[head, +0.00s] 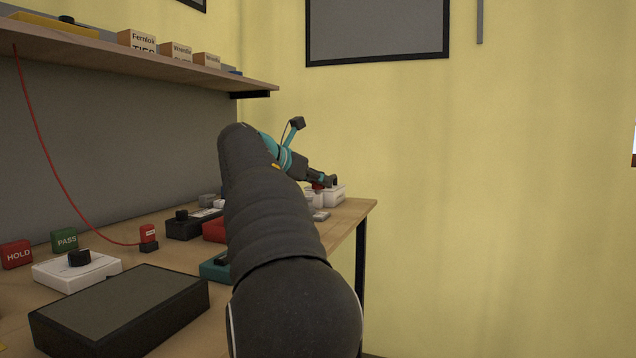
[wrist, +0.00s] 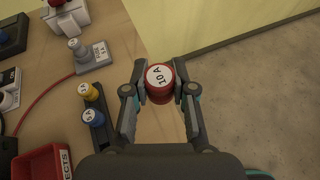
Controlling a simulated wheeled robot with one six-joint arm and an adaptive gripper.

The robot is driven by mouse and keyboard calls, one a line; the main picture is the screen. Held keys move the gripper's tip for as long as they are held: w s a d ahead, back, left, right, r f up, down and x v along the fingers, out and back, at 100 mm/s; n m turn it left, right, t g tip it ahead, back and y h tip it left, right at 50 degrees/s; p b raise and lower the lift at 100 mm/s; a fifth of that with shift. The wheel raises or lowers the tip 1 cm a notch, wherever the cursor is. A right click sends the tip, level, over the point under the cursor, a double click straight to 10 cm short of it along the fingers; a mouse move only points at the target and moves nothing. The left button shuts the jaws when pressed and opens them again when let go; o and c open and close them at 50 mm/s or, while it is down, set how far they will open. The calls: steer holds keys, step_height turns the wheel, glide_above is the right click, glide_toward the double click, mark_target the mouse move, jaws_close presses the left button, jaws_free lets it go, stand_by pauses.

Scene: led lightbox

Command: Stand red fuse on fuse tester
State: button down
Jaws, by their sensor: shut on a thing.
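The red fuse (wrist: 160,84), with a white round top marked 10 A, is between the fingers of my gripper (wrist: 158,90) in the wrist view. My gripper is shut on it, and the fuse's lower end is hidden. In the head view, my gripper (head: 322,181) is at the far right end of the bench, with a bit of red at its tip beside a white box (head: 335,195). In the wrist view, a grey plate (wrist: 97,66) with a grey-blue post and a red cable lies left of my gripper. I cannot tell which device is the fuse tester.
A dark rack holds a yellow fuse (wrist: 90,91) and a blue fuse (wrist: 93,118) close left of my gripper. A red bin (wrist: 42,166) is at lower left. The bench edge runs near my gripper, with bare floor (wrist: 260,80) at right. A shelf (head: 150,62) overhangs the bench.

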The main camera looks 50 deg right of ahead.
steer(key=shift+r, duration=1)
steer(key=shift+r, duration=1.5)
steer(key=s+a+b, duration=0.3)
steer(key=s+a, duration=0.6)
steer(key=s, duration=0.1)
steer(key=shift+s, duration=0.35)
steer(key=shift+s, duration=0.1)
stand_by(1.5)
